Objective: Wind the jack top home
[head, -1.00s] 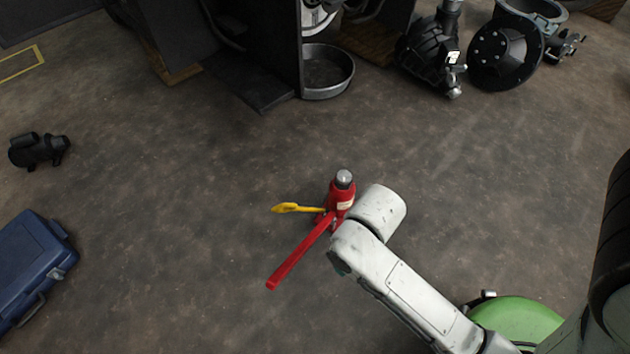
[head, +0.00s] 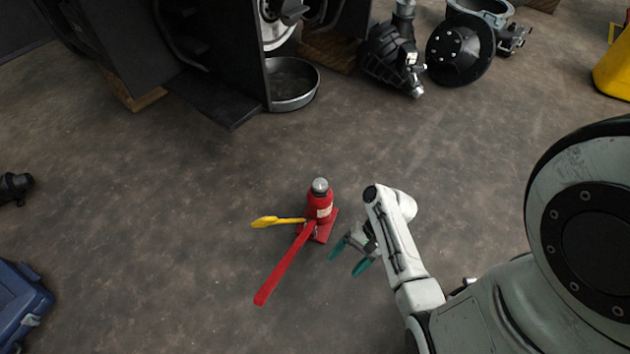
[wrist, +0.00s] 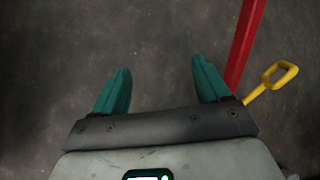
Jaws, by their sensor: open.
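A red bottle jack (head: 320,208) stands upright on the floor in the head view, with a round grey top (head: 320,185). Its long red handle (head: 283,268) slopes down toward the lower left, and a yellow lever (head: 277,221) sticks out to the left. My gripper (head: 350,258) is just right of the jack base and apart from it, open and empty, its teal fingers pointing down and left. In the wrist view the open fingers (wrist: 160,85) have bare floor between them. The red handle (wrist: 243,45) and yellow lever (wrist: 272,84) show to their right; the jack top is out of that view.
A round metal pan (head: 292,84) sits by the dark forklift body (head: 222,60) at the back. Black machine parts (head: 460,50) lie at the back right. A blue case (head: 20,300) is at the lower left. The floor around the jack is mostly clear.

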